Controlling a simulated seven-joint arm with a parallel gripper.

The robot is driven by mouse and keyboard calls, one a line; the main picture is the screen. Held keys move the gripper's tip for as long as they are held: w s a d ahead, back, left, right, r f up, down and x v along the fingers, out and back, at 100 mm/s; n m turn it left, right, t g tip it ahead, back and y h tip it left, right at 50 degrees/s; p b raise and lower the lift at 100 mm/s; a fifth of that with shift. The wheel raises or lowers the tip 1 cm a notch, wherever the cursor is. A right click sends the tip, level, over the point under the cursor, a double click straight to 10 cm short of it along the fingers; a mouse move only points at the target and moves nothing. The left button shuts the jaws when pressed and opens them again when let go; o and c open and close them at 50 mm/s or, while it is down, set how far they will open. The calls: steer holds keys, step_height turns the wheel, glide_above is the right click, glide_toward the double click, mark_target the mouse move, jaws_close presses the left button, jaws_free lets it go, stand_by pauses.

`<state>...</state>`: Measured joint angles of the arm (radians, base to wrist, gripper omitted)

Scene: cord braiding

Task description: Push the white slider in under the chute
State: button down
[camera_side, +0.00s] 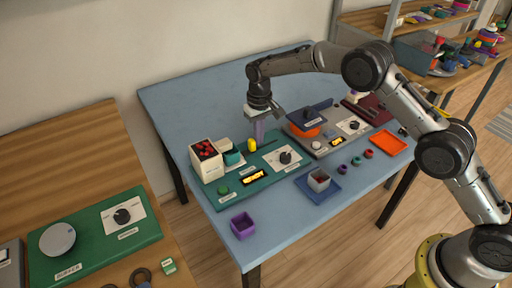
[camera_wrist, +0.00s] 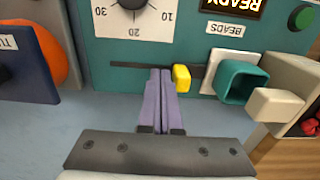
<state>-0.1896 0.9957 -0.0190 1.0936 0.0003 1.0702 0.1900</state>
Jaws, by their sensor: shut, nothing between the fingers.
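A flat whitish piece, which looks like the white slider (camera_wrist: 211,84), lies on a dark track at the mouth side of the teal chute (camera_wrist: 240,82). A yellow block (camera_wrist: 181,77) stands on the track beside it; I cannot tell whether they are joined. In the side view, the yellow block (camera_side: 251,144) stands to the right of the teal chute (camera_side: 233,158). My gripper (camera_wrist: 160,75) is shut and empty. Its purple fingertips are low over the track, just left of the yellow block in the wrist view. My gripper (camera_side: 258,140) points down in the side view.
A cream block (camera_wrist: 276,105) and a white box of red beads (camera_side: 206,161) are beyond the chute. A dial (camera_side: 285,157) and a lit display (camera_side: 255,178) share the green panel. A blue-topped orange unit (camera_side: 306,124) stands to the right.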

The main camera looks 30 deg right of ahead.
steer(key=shift+d, duration=0.35)
step_height(320, 180, up, 11)
stand_by(0.7)
